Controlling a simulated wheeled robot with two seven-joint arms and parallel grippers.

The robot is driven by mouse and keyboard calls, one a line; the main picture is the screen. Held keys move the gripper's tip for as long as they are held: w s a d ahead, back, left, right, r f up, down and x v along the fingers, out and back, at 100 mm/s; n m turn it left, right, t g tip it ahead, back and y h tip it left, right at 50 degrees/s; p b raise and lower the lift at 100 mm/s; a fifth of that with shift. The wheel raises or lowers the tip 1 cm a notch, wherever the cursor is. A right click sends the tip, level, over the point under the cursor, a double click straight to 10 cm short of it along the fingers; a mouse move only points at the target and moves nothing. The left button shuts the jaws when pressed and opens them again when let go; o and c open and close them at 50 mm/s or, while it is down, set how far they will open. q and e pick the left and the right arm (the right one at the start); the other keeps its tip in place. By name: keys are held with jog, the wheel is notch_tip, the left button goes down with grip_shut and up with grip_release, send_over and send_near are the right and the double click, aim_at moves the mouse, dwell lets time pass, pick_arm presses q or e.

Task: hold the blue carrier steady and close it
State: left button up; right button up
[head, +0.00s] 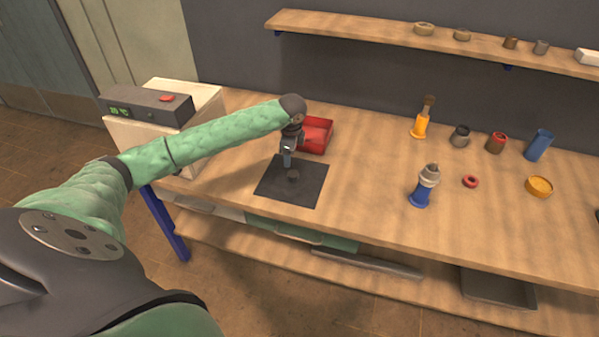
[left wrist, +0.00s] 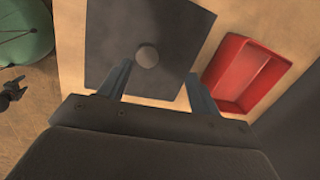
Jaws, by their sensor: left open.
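An upright blue piece with a grey stepped top (head: 425,186) stands on the front middle of the bench. A plain blue cup-like piece (head: 540,145) stands farther right, slightly tilted in look. I cannot tell for sure which is the blue carrier. My left gripper (head: 287,160) points down over the dark square mat (head: 308,193). It is open, and its fingers also show in the left wrist view (left wrist: 157,78). A small grey round piece (head: 293,175) lies on the mat, just beyond the fingertips in the left wrist view (left wrist: 147,56).
A red bin (head: 318,135) sits behind the mat. A grey box with a display (head: 147,105) stands at left. An orange piece (head: 420,126), dark cup (head: 460,136), red-topped cup (head: 496,142), red ring (head: 470,181) and yellow dish (head: 539,187) stand right. The bench middle is clear.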

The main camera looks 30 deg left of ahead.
aim_at(293, 176)
pick_arm(q)
jog(key=shift+d+f+m+g+h, duration=0.2)
jog(key=shift+f+m+g+h, duration=0.2)
jog(key=shift+f+m, duration=0.25)
jog(key=shift+s+d+f+m+g+h, duration=0.2)
jog(key=shift+d+m+g+h, duration=0.25)
jog(key=shift+m, duration=0.7)
jog(key=shift+s+r+m, duration=0.15)
jog(key=shift+s+m, duration=0.15)
jog(key=shift+m, duration=0.5)
jog(key=shift+w+d+m, duration=0.15)
jog(key=shift+w+m, duration=0.05)
jog(key=shift+m, duration=0.1)
pick_arm(e)
jog(key=shift+w+d+f+t+y, duration=0.15)
jog(key=shift+w+f+t+y, duration=0.15)
jog(key=shift+w+f+t, duration=0.95)
pick_arm(q)
jog(key=shift+s, duration=0.15)
jog(key=shift+f+p, duration=0.5)
jog(key=shift+f, duration=0.85)
pick_arm(e)
jog(key=shift+s+d+f, duration=0.4)
jog(key=shift+s+f, duration=0.1)
jog(key=shift+f, duration=0.25)
